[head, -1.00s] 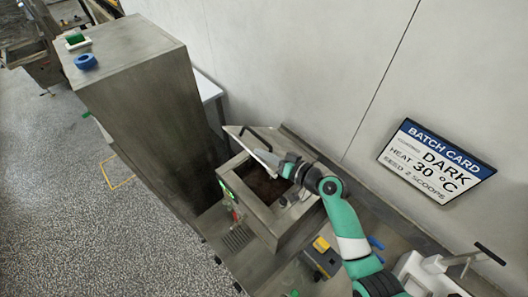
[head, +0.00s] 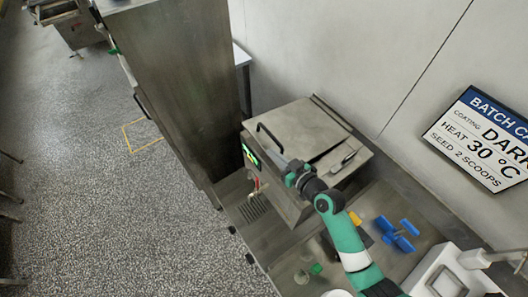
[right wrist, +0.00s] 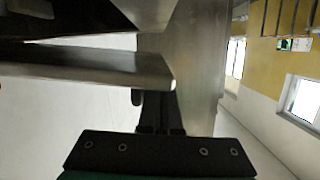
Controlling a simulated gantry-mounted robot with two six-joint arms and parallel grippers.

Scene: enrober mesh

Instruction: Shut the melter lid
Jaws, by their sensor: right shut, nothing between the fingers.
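The melter (head: 285,203) is a steel box, and its steel lid (head: 305,125) now lies over the opening, flat or nearly flat. The lid's black bar handle (head: 268,133) is near its left edge. I cannot tell whether the lid sits fully flush. My right gripper (head: 272,158) is shut and empty at the lid's near edge, close to the handle. In the right wrist view the shut fingers (right wrist: 160,112) are beside a steel plate edge (right wrist: 100,66), with a dark gap along that plate; contact is unclear. My left gripper is not in view.
A tall steel cabinet (head: 175,85) stands left of the melter. A small scoop-like tool (head: 347,158) lies on the melter's right part. Blue parts (head: 398,235) and a white scale-like device (head: 445,275) are on the bench at right. A batch card (head: 485,140) hangs on the wall.

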